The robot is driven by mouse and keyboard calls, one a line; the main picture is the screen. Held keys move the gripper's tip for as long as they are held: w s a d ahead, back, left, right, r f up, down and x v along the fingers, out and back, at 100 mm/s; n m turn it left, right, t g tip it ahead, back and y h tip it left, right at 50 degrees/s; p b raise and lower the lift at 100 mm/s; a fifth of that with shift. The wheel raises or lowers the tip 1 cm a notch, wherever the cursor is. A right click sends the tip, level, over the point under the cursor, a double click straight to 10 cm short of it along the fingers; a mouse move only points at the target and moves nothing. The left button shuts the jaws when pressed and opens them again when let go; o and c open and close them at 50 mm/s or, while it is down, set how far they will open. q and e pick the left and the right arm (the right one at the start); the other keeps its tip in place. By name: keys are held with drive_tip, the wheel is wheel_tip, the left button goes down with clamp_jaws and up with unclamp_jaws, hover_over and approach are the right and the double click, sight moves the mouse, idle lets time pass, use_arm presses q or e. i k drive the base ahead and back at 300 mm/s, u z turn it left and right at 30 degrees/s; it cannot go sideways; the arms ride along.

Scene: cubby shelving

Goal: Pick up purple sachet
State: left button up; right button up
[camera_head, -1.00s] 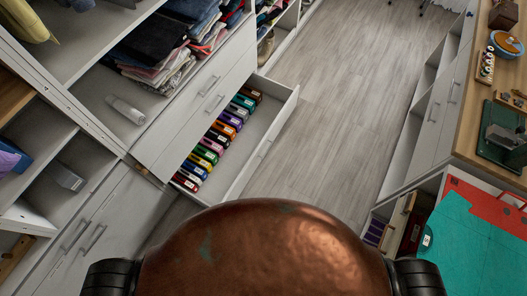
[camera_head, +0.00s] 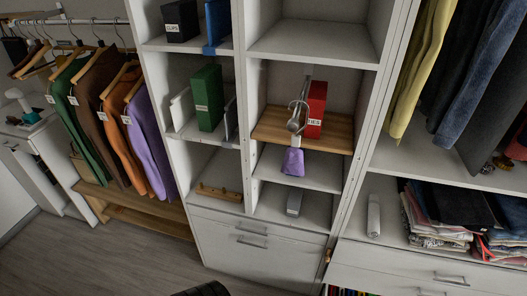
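The purple sachet (camera_head: 293,161) shows in the head view, in the middle column of the white cubby shelving. It appears to hang at the front of a cubby, just below a wooden shelf board (camera_head: 275,128). A pale tag or clip and a metal ring-like holder (camera_head: 294,122) are right above it; I cannot tell exactly how they join. Neither of my grippers is in view, only a dark part of my own body at the bottom edge.
A red box (camera_head: 316,108) stands beside the holder on the board. A grey object (camera_head: 294,203) sits in the cubby below. A green binder (camera_head: 208,97) stands to the left. Coats (camera_head: 110,125) hang at far left, folded clothes (camera_head: 440,222) lie right. Floor (camera_head: 110,262) is clear at lower left.

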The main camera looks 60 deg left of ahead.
sight(292, 164)
drive_tip(key=u, duration=1.7)
